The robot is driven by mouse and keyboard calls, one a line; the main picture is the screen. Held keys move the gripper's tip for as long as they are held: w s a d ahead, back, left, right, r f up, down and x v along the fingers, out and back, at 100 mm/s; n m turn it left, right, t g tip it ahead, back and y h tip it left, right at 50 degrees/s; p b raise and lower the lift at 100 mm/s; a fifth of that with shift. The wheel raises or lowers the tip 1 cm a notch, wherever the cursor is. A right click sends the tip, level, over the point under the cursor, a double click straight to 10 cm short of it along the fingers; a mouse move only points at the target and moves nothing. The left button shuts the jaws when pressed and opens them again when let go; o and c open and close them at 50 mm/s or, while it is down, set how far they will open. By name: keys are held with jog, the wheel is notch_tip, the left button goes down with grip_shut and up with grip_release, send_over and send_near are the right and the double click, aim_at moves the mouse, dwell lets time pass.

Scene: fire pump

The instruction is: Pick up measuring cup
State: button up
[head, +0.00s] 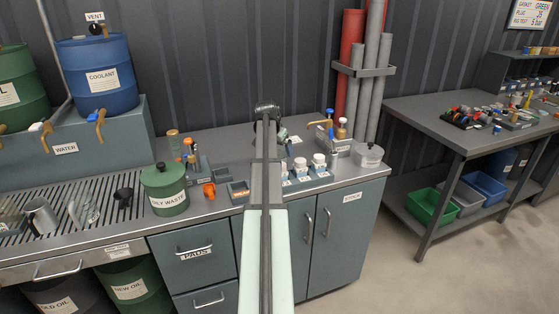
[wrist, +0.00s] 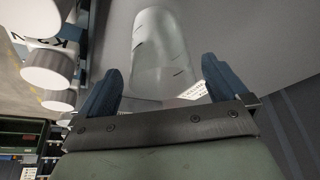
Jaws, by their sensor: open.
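A clear measuring cup (wrist: 160,45) with dark graduation marks stands on the grey bench top in the wrist view. My gripper (wrist: 160,82) is open, with its two blue fingers on either side of the cup's near end in the picture. I cannot tell whether either finger touches it. In the head view my arm runs up the middle to its dark end (head: 267,109) over the back of the bench. The fingers and the cup between them cannot be made out there, as my arm covers that spot.
White-capped bottles (head: 300,168) stand in a holder just right of my arm; they line the left of the wrist view (wrist: 48,68). A green oily waste can (head: 164,190) and a tool holder (head: 193,160) stand to the left. A clear tub (head: 368,156) is at the bench's right end.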

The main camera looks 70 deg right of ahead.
jog(key=shift+x, duration=1.9)
jog(key=shift+d, duration=0.2)
jog(key=shift+c, duration=0.5)
jog(key=shift+r, duration=0.1)
jog(key=c, duration=0.9)
